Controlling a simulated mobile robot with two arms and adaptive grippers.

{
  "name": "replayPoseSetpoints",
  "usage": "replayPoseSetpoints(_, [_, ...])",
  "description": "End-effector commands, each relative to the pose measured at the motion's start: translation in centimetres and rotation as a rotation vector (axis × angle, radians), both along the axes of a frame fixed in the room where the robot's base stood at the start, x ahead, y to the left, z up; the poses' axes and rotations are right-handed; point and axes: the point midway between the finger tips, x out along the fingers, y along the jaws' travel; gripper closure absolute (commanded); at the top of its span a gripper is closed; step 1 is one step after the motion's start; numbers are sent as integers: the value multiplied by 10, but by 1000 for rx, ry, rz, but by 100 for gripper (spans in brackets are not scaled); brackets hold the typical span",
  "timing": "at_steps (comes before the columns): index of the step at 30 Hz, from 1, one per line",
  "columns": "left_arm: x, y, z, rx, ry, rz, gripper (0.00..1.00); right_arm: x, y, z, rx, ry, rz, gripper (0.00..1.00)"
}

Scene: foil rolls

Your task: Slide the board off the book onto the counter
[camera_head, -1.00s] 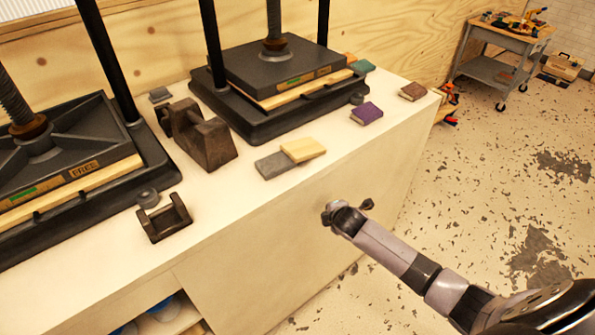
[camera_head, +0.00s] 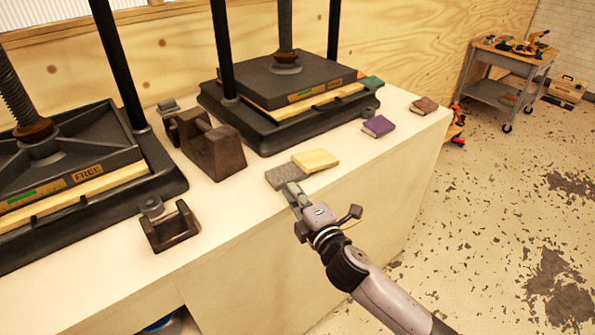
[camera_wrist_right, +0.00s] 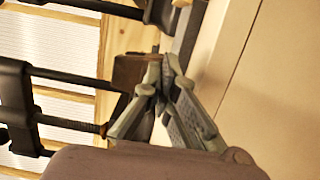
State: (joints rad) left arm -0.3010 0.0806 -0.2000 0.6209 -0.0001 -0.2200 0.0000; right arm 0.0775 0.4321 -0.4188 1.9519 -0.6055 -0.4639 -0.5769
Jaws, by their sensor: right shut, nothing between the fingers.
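The board (camera_head: 316,160) is a small pale wooden piece on the counter (camera_head: 235,215) near its front edge, in the head view. It lies partly over the grey book (camera_head: 284,177), whose left part shows bare. My right gripper (camera_head: 292,189) is shut and empty at the near left side of the book, with its tips close to it; I cannot tell whether they touch. In the right wrist view its fingers (camera_wrist_right: 160,80) are together, and I cannot make out the board or book. My left gripper is not in view.
Two black presses (camera_head: 75,165) (camera_head: 280,115) stand behind on the counter. A dark metal block (camera_head: 210,148) and a small bracket (camera_head: 172,228) stand to the left. A purple book (camera_head: 378,126) and a brown one (camera_head: 424,106) lie to the right. Counter between board and purple book is clear.

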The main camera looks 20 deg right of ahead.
Motion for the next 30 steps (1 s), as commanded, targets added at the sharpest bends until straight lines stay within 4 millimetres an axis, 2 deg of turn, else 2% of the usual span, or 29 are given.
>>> replayPoseSetpoints(3, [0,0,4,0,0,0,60,27,4,2,0,-1,-1,100])
replayPoseSetpoints(8, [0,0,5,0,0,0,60,56,8,2,1,-1,-1,100])
replayPoseSetpoints(9, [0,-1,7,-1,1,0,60,59,1,1,-2,2,-3,100])
replayPoseSetpoints(12, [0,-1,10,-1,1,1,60,63,-14,0,-2,3,-2,100])
replayPoseSetpoints(18, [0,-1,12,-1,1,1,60,69,-27,0,1,1,0,100])
replayPoseSetpoints(30, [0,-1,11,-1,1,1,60,70,-31,0,1,1,0,100])
